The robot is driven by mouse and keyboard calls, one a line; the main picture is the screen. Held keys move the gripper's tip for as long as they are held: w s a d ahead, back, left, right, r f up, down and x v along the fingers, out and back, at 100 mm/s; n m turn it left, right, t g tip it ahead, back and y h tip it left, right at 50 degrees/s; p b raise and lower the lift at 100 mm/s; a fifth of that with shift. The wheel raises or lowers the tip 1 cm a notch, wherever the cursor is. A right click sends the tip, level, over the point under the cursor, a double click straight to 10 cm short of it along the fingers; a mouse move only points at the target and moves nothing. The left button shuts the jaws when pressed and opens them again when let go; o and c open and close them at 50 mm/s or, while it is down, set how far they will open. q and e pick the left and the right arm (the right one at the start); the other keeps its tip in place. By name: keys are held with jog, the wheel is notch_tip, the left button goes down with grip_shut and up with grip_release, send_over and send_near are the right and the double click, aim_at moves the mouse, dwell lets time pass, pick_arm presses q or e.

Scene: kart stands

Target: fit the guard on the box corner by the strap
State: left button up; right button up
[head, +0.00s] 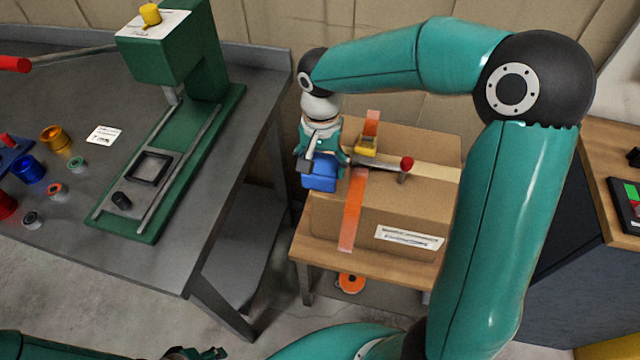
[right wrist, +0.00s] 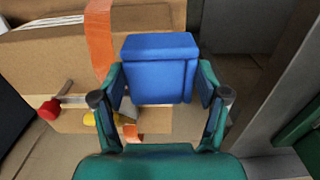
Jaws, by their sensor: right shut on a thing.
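The blue guard (head: 319,177) is held by my right gripper (head: 321,160). In the right wrist view the guard (right wrist: 160,68) sits between the two fingers, which press its sides. The cardboard box (head: 430,205) rests on a small wooden table. An orange strap (head: 353,215) runs over the box top and down its near side. The guard is at the box's left end, just left of the strap; I cannot tell whether it touches the box. A yellow buckle (head: 366,146) with a red-knobbed lever (head: 406,163) lies on top. My left gripper (head: 195,353) is partly cut off at the bottom edge.
The wooden table (head: 310,252) has an orange reel (head: 351,282) beneath it. A grey bench (head: 215,190) at left bears a green press (head: 170,150) and several small coloured parts. A dark cabinet with a wooden top (head: 605,165) stands at right. A gap separates bench and table.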

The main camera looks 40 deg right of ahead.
aim_at(322, 168)
jog(key=shift+f, duration=3.5)
jog(key=o, duration=0.8)
notch_tip(322, 168, up, 12)
jog(key=shift+r, duration=0.1)
